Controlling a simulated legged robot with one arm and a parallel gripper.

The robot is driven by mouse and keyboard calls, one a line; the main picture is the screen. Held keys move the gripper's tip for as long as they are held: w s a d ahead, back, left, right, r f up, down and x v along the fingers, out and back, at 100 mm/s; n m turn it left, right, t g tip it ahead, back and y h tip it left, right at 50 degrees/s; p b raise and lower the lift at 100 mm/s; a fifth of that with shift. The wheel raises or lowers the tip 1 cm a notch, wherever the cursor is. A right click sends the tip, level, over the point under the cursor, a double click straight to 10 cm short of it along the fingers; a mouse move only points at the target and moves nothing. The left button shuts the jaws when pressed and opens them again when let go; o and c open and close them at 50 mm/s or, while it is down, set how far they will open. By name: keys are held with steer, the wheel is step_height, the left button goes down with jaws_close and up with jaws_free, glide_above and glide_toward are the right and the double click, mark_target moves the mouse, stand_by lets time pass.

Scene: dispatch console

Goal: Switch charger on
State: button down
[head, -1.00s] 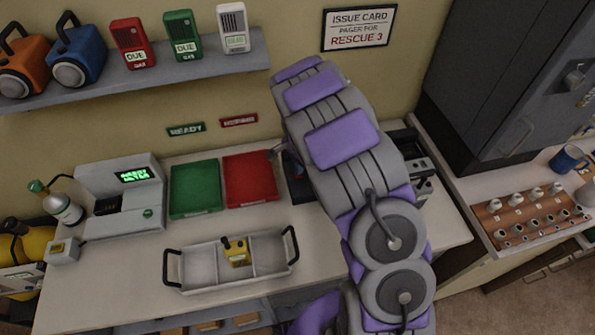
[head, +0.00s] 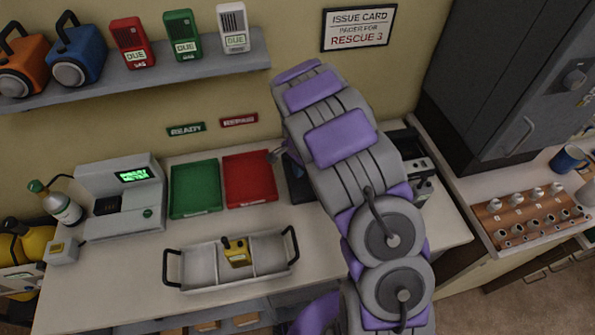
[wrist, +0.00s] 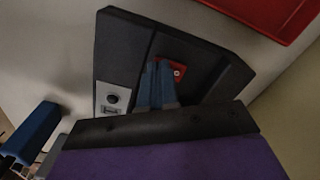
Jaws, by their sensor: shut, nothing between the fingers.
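A dark box (wrist: 205,50), which looks like the charger, lies beside the red tray in the wrist view. It has a grey panel (wrist: 112,98) with a round black knob or button, and a red part (wrist: 172,69) with a white mark. My gripper (wrist: 158,72) is shut and empty, its fingertips over the box close to the red part. I cannot tell whether they touch it. In the head view my arm hides most of the box, with a dark edge (head: 299,190) showing left of the arm. The switch position cannot be read.
A red tray (head: 249,179) and green tray (head: 195,189) lie left of my arm. A grey divided carrier (head: 203,271) with a yellow pager (head: 237,252) stands in front. A tester (head: 125,196) with a green display is at left. A dark cabinet (head: 500,75) stands at right.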

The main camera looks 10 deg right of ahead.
stand_by(0.3)
steer(key=shift+r+p, duration=1.1)
steer(key=shift+r, duration=2.3)
steer(key=shift+s+r, duration=0.1)
steer(key=s+d+r+n+b, duration=0.1)
steer(key=s+r+n, duration=0.1)
steer(key=s+r, duration=0.55)
steer(key=s+d+r+n+b, duration=0.1)
steer(key=s+r+n+b, duration=0.3)
steer(key=s, duration=0.6)
steer(key=s+a+r+n+g, duration=0.1)
steer(key=s+n, duration=0.5)
steer(key=s, duration=1.5)
steer(key=shift+s+a+r+g+b, duration=0.3)
steer(key=shift+a+r+g, duration=0.1)
steer(key=shift+a+r, duration=0.1)
